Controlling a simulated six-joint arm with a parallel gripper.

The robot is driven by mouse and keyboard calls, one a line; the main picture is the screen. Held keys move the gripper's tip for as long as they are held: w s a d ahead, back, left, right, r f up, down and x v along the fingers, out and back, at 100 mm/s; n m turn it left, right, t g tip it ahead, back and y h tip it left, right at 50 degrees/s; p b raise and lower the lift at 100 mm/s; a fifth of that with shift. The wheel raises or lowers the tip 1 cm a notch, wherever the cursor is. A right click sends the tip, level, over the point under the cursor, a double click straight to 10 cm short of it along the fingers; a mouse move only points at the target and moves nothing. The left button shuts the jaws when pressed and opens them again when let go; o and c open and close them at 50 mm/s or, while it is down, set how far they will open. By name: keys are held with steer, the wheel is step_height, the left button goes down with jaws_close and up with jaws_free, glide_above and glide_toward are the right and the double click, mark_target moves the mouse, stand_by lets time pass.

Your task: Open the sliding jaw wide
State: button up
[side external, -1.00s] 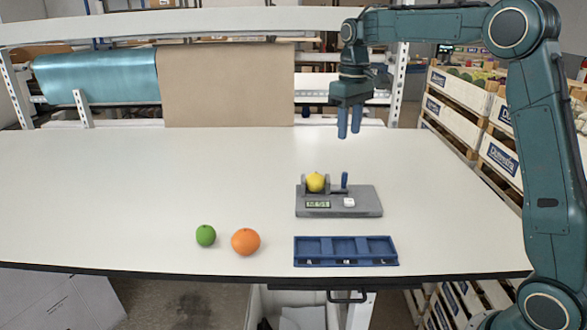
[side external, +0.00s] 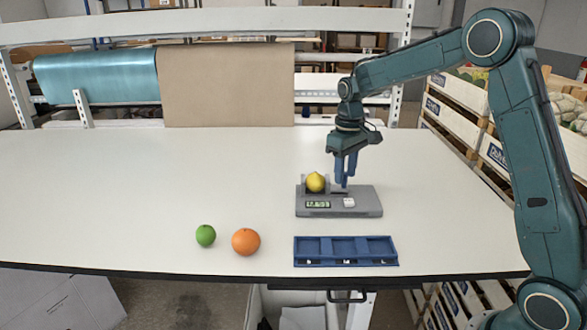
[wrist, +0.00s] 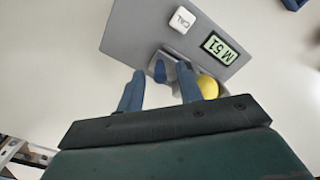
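The grey measuring device (side external: 325,212) stands on the table, with a yellow lemon (side external: 315,183) between its jaws. In the wrist view the lemon (wrist: 208,87) is partly hidden by the right finger. The sliding jaw's blue handle (wrist: 160,71) shows between my fingers, with clear space towards the left finger; the jaw itself is mostly hidden behind the right finger. My gripper (side external: 345,180) points down at the handle, and it is open in the wrist view (wrist: 158,88). I cannot tell whether a finger touches the handle.
The device has a display (wrist: 220,47) reading "M 51" and a white CAL button (wrist: 182,20). A blue three-compartment tray (side external: 346,263) lies in front. A green lime (side external: 205,235) and an orange (side external: 246,241) lie front left. The table's left is clear.

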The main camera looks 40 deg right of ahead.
mark_target(361, 192)
steer(key=shift+f, duration=1)
steer(key=shift+c, duration=0.5)
jaws_close()
steer(key=shift+s+d, duration=1.55)
steer(key=shift+d, duration=0.05)
steer(key=shift+o, duration=0.2)
jaws_free()
steer(key=shift+s, duration=0.1)
steer(key=shift+o, duration=0.3)
